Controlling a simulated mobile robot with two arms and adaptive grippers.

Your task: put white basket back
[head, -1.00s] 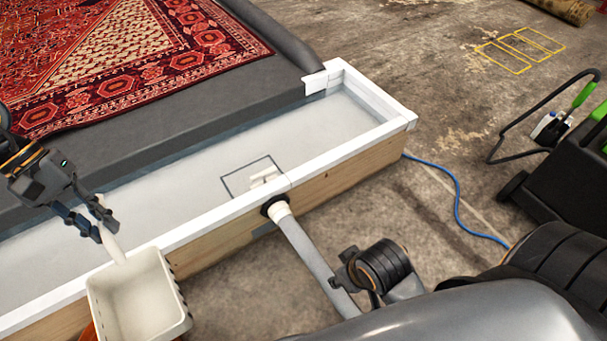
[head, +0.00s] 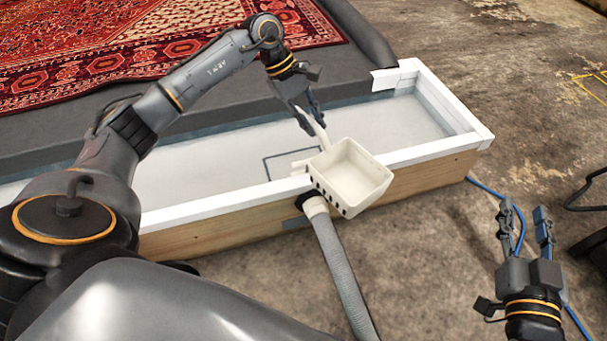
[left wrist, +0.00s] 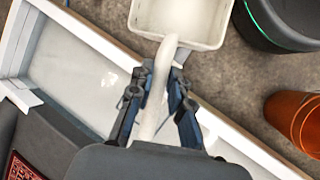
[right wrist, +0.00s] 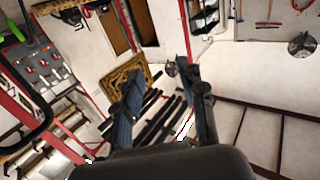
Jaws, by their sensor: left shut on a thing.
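The white basket (head: 350,178) is a square tub with a long handle and dark slots along its lower edge. My left gripper (head: 309,110) is shut on its handle and holds it tilted, in front of the pit's front wall in the head view. In the left wrist view the handle runs between the fingers (left wrist: 160,95) to the basket (left wrist: 180,20). A dark rectangle outline (head: 268,165) on the pit floor is partly hidden by the basket. My right gripper (head: 525,230) is open and empty at the lower right, outside the pit; its fingers also show apart in the right wrist view (right wrist: 163,95).
The washpit has a white-topped wooden wall (head: 215,208). A grey hose (head: 340,265) leaves it below the basket. A red rug (head: 150,45) lies behind on a grey slope. The left wrist view shows an orange container (left wrist: 295,120). A blue cable (head: 490,190) lies on the right floor.

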